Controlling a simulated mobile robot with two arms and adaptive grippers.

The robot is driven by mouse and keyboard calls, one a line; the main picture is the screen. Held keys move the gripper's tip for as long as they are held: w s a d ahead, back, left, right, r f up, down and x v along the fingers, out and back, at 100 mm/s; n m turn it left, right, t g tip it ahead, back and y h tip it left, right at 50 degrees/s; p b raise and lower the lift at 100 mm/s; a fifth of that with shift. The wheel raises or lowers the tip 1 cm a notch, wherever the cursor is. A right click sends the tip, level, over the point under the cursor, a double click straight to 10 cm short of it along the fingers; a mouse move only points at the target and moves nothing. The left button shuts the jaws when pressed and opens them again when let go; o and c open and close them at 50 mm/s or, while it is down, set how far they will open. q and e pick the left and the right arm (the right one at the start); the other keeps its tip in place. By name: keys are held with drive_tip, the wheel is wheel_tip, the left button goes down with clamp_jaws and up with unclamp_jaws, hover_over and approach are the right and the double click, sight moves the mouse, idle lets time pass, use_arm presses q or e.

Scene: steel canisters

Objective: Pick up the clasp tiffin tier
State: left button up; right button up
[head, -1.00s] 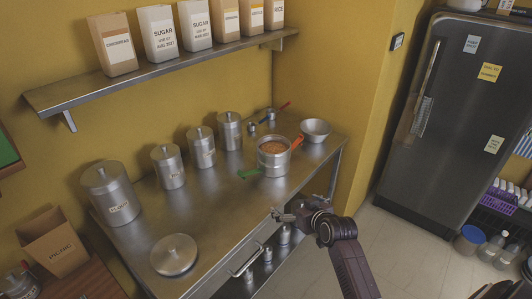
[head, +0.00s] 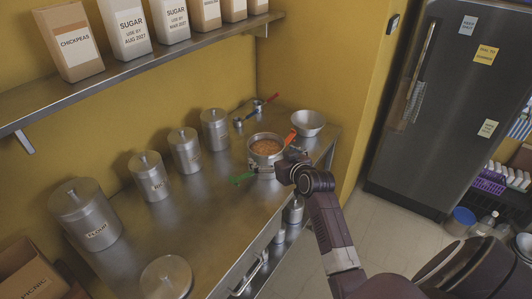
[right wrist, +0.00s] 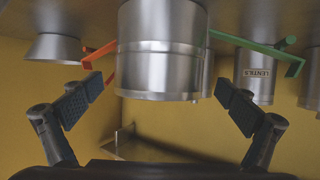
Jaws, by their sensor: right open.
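The clasp tiffin tier (head: 267,146) is a round steel container with orange-brown food inside. It stands upright on the steel counter, with one green clasp (head: 243,178) and one orange-red clasp (head: 291,135) sticking out at its sides. In the right wrist view the tier (right wrist: 160,45) appears upside down between the finger pads. My right gripper (head: 287,162) is at the tier's near right side, and its fingers hide part of the tier's wall. In the right wrist view the gripper (right wrist: 161,88) is open, with a gap visible to each side of the tier. My left gripper is out of view.
A steel bowl (head: 308,123) stands right of the tier. Measuring cups (head: 256,105) lie behind it. Several lidded canisters (head: 185,150) line the wall to the left. A round steel lid (head: 166,278) lies near the front edge.

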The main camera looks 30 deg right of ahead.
sight(262, 148)
drive_tip(key=shift+x, duration=1.15)
drive_tip(key=shift+p+x, duration=0.3)
drive_tip(key=shift+x, duration=1.15)
drive_tip(key=shift+d, duration=0.15)
drive_tip(key=shift+c, duration=1.2)
drive_tip(key=c, duration=0.5)
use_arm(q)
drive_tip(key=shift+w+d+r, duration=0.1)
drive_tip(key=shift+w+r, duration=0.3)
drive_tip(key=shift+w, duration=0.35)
use_arm(e)
drive_tip(key=shift+r, duration=0.1)
drive_tip(key=c, duration=0.4)
drive_tip(key=shift+c, duration=0.2)
